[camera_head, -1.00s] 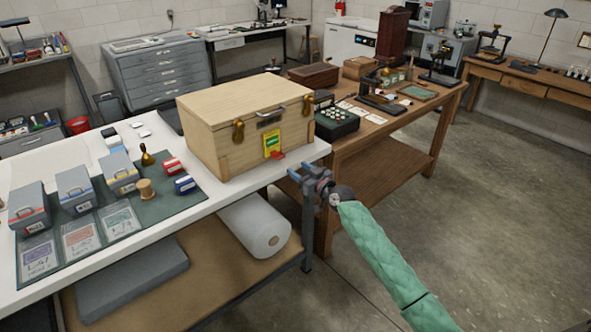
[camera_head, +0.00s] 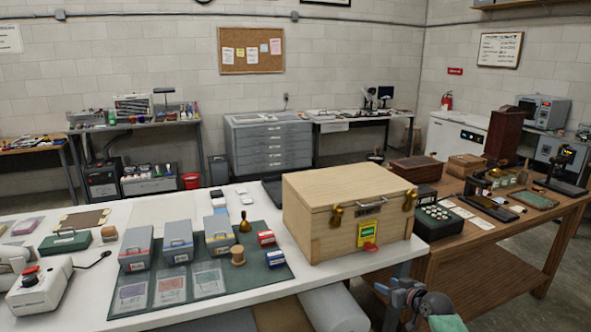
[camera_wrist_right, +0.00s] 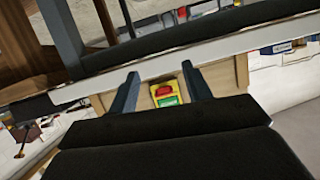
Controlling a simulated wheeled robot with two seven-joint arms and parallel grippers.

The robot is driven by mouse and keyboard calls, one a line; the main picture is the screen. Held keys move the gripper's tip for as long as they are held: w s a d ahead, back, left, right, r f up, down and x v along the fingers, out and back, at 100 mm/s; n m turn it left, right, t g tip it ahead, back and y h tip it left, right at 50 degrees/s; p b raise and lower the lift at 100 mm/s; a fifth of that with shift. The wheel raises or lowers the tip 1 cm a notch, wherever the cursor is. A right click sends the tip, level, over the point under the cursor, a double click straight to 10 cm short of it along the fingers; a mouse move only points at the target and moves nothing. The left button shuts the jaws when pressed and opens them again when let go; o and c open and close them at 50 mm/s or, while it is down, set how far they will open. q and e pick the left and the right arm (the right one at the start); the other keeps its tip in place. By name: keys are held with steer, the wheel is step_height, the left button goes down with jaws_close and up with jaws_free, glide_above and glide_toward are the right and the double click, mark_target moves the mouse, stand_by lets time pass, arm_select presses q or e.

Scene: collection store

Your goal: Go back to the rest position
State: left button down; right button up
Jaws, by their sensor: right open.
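My right gripper (camera_head: 388,288) shows at the bottom of the head view, just off the front edge of the white table (camera_head: 375,272), below the wooden chest. Its jaws are open and nothing shows between them. In the right wrist view the two dark fingers (camera_wrist_right: 160,92) stand apart, with the chest and its yellow-green tag (camera_wrist_right: 166,95) seen beyond them. The light wooden chest (camera_head: 318,205) stands shut on the table, with brass latches and a red-and-yellow tag (camera_head: 368,236) on its front. My left gripper is not in view.
A green mat (camera_head: 228,280) with grey boxes (camera_head: 178,246) and cards lies left of the chest. A brown wooden table (camera_head: 470,267) with instruments stands at right. A white roll (camera_head: 335,310) lies below the white table. Open floor (camera_head: 575,285) shows at far right.

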steer(key=s+a+f+m+g+h, duration=0.1)
steer(key=s+a+f+g+h, duration=0.2)
steer(key=s+f, duration=0.75)
steer(key=s+a+f+g+h, duration=0.2)
steer(key=s+a+f+g, duration=0.15)
steer(key=s+f, duration=0.7)
steer(key=s+a+f+g, duration=0.1)
steer(key=s+f, duration=0.3)
steer(key=s, duration=0.6)
steer(key=s+a+f+g, duration=0.2)
steer(key=s+a+f, duration=0.2)
steer(key=s, duration=0.7)
steer(key=s+a+f+g, duration=0.2)
steer(key=s+f, duration=0.4)
steer(key=s, duration=0.5)
steer(key=shift+a+m+y, duration=0.3)
steer(key=shift+a+m, duration=0.1)
steer(key=shift+a, duration=0.2)
